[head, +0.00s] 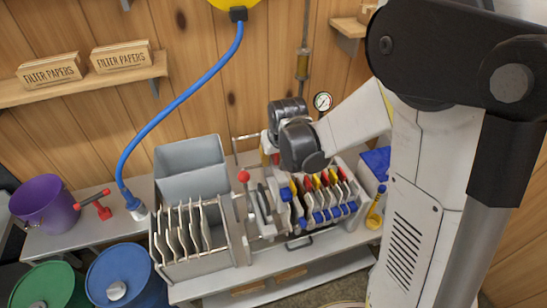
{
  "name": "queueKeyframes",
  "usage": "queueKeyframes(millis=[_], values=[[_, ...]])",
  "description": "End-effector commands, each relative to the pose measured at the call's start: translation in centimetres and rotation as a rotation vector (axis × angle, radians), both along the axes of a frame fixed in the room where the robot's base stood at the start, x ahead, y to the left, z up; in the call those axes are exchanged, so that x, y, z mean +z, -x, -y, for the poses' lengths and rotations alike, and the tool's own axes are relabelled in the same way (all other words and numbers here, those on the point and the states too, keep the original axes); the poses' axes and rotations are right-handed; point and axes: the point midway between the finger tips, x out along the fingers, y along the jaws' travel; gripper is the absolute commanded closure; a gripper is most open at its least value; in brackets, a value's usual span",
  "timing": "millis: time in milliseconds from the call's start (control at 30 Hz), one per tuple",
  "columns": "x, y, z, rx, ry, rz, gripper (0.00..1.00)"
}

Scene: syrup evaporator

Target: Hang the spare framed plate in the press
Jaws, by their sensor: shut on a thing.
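The press (345,217) stands on the bench right of centre, with several pale framed plates (298,207) hanging side by side in it. Their tabs are red, yellow and blue. My gripper (303,148), at the dark end of my arm, is over the back left part of the press. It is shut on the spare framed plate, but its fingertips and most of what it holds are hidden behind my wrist. I cannot tell whether the held plate touches the press rails.
A rack (190,268) of several pale plates stands left of the press, before a grey bin (190,165). A red-knobbed lever (244,177) rises between rack and press. A blue hose (185,90) hangs at left. A pressure gauge (322,101) is behind my wrist.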

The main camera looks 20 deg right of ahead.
Motion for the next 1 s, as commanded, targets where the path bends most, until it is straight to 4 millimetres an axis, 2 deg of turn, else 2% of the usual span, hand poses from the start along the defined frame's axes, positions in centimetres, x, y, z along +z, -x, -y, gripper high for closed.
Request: queueKeyframes(millis=[267,1000], values=[[-0.5,0.0,0.0,0.000,0.000,0.001,1.00],[-8.8,0.0,0.0,0.000,0.000,0.001,1.00]])
